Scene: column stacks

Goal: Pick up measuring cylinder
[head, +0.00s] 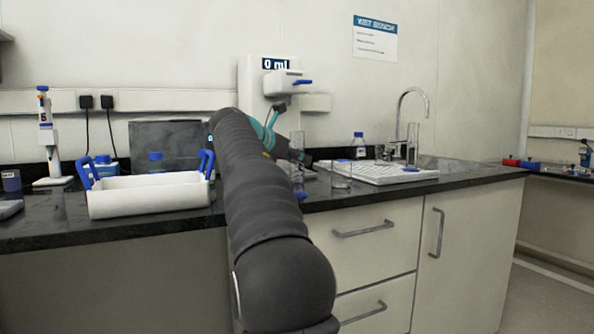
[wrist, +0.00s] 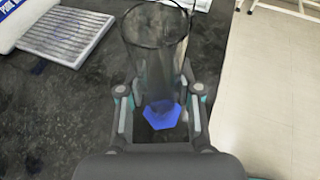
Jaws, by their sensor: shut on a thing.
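The measuring cylinder (wrist: 157,62) is clear, with a wide round rim and a blue hexagonal base (wrist: 162,114). In the wrist view it stands between the two fingers of my gripper (wrist: 160,100), which is shut on it. In the head view the clear cylinder (head: 298,145) shows upright beyond my arm, with its blue base (head: 301,196) near the counter's front edge. My arm hides part of it and most of my gripper. I cannot tell whether the base touches the counter.
A small beaker (head: 341,176) stands just right of the cylinder. A white rack (head: 385,173), another clear cylinder (head: 412,142) and a tap (head: 427,103) are further right. A white tray with blue handles (head: 150,195) is left.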

